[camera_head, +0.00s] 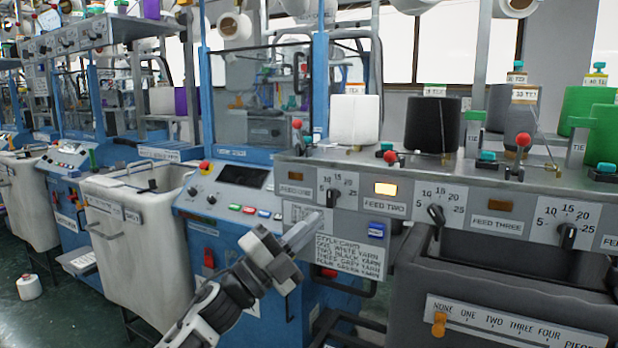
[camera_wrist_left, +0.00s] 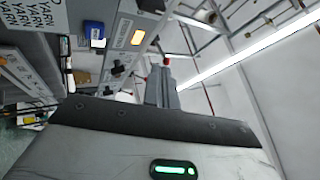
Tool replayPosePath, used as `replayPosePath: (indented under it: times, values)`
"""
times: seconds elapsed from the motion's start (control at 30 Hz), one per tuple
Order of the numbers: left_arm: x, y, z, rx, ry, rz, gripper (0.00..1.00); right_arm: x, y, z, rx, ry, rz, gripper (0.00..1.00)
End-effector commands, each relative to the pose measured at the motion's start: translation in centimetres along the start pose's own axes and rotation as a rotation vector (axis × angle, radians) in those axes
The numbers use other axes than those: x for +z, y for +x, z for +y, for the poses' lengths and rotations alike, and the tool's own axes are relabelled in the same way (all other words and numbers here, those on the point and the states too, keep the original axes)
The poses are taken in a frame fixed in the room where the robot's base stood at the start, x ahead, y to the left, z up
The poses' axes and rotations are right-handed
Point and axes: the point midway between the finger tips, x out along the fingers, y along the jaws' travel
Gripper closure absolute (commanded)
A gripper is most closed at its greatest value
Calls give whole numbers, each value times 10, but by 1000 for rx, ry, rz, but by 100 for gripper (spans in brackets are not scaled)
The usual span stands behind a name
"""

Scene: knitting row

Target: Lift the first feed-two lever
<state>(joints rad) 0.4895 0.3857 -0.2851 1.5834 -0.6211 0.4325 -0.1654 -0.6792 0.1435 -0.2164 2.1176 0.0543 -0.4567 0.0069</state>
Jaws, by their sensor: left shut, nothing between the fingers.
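The feed-two lever's red ball knob (camera_head: 390,157) stands out from the grey panel above the lit orange lamp and the FEED TWO label (camera_head: 384,207). It sits lower than the other red knobs in view. My left gripper (camera_head: 314,222) is shut and empty in front of the panel, below and left of that knob and apart from it. In the left wrist view my shut fingers (camera_wrist_left: 162,88) point up the picture, and a red knob (camera_wrist_left: 166,61) shows just past their tips. I cannot tell the exact gap. My right gripper is not in view.
Red knobs of neighbouring levers (camera_head: 297,123) (camera_head: 523,139) flank the feed-two lever. A dial (camera_head: 436,214) sits right of the FEED TWO label, and a style card (camera_head: 350,256) hangs below the panel. White and black yarn cones (camera_head: 354,120) (camera_head: 432,126) stand on top.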

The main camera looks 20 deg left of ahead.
Motion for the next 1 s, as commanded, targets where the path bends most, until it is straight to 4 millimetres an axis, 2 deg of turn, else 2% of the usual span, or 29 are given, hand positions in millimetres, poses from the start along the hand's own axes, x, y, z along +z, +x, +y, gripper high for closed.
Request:
replayPosePath:
  times: [0.03, 0.1, 0.17, 0.2, 0.27, 0.3, 0.4, 0.5, 0.6, 0.7, 1.0]
  values:
    - [-6, -29, 35, 25, -148, -98, 100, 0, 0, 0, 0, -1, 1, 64]
    - [-14, -69, 74, 58, -348, -249, 100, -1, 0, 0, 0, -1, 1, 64]
    - [-24, -107, 107, 93, -517, -386, 100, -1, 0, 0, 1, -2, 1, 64]
    - [-34, -134, 127, 120, -626, -481, 100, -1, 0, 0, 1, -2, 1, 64]
    - [-51, -175, 155, 163, -783, -624, 100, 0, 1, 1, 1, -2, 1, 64]
    - [-65, -203, 171, 194, -880, -717, 100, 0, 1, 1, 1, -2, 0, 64]
    - [-103, -263, 200, 265, -1090, -926, 100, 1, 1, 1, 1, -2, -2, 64]
    - [-138, -309, 215, 323, -1246, -1090, 100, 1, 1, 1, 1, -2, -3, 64]
    - [-164, -338, 222, 364, -1343, -1198, 100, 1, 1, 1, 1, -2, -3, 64]
    - [-177, -352, 224, 384, -1392, -1253, 100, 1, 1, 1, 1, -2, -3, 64]
    - [-181, -355, 225, 391, -1404, -1267, 100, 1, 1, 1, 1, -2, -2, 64]
